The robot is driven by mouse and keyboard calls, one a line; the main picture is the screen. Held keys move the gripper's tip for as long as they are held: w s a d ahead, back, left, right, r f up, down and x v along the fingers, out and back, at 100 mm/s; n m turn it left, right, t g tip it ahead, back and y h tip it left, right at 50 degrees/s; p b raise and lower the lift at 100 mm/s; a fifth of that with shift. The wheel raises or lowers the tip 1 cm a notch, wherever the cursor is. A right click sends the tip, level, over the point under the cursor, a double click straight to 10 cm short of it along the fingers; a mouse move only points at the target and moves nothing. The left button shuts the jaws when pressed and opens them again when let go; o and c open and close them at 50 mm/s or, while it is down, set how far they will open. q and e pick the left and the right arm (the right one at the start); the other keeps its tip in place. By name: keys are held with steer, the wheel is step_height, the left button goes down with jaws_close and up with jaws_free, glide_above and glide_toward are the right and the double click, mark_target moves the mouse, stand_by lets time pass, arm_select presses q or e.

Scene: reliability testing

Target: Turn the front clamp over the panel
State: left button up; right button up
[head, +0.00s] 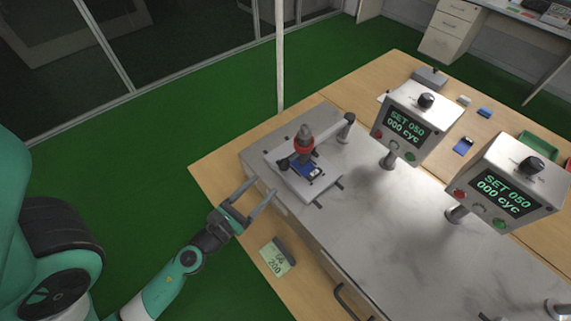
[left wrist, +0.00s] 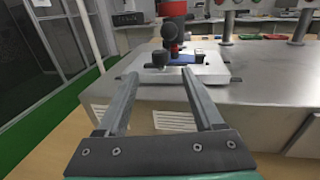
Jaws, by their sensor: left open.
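A blue panel (head: 306,168) lies on a white fixture plate (head: 318,187) on the grey metal bench. A red and grey press head (head: 304,146) stands over it and hides part of it. A small dark clamp piece (head: 284,165) sits at the panel's left side; I cannot tell which clamp is the front one. In the left wrist view, dark clamp pieces (left wrist: 183,60) show before the blue panel (left wrist: 183,57). My left gripper (head: 262,189) is open and empty, left of the fixture and apart from it; its fingers (left wrist: 160,74) point toward the plate. My right gripper is out of view.
Two control boxes (head: 413,122) (head: 508,181) on posts read "SET 050, 000 cyc". A note card (head: 276,259) lies on the wooden table near the left gripper. A drawer handle (head: 350,300) is on the bench front. The bench top between fixture and boxes is clear.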

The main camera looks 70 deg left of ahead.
mark_target(280, 168)
arm_select(q)
steer(key=p+x, duration=0.3)
steer(key=x, duration=0.7)
steer(key=shift+w+a+r, duration=0.1)
steer(key=shift+w, duration=0.2)
jaws_close()
